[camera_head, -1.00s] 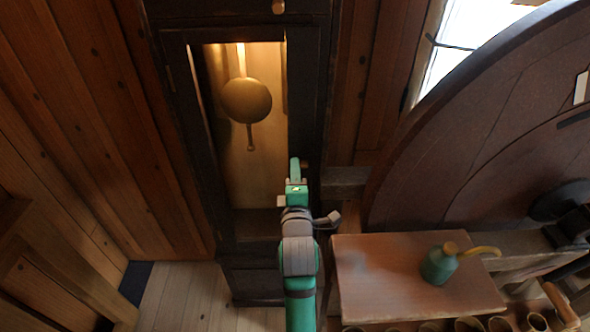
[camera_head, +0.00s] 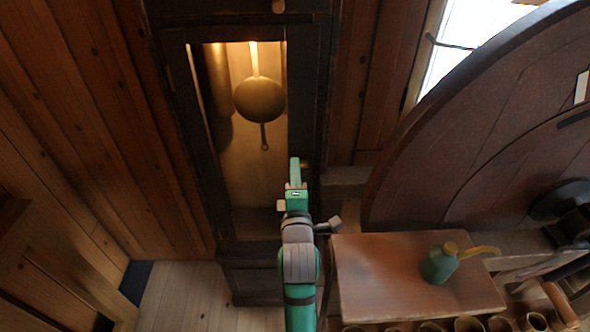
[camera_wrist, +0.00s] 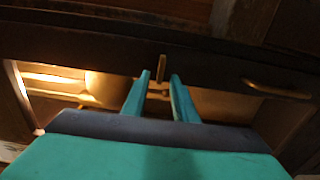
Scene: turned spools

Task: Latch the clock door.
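The clock door (camera_head: 306,110) is a dark frame around a glazed opening, in the middle of the head view. It looks shut or nearly shut; I cannot tell which. My gripper (camera_head: 294,160) is in front of the door's right side, at the lower half of the opening. In the wrist view my gripper (camera_wrist: 161,75) has its two teal fingers apart, with a gap between them. A small upright brass piece (camera_wrist: 161,68), perhaps the latch, shows between and beyond the fingertips. I cannot tell whether the fingers touch it. A longer brass handle (camera_wrist: 278,90) lies to the right.
A brass pendulum (camera_head: 259,100) hangs inside the lit clock case. A wooden table (camera_head: 390,285) with a green oil can (camera_head: 440,264) stands at the lower right, close to my arm. A large dark wheel (camera_head: 470,130) fills the right. Plank floor (camera_head: 185,295) is clear at the lower left.

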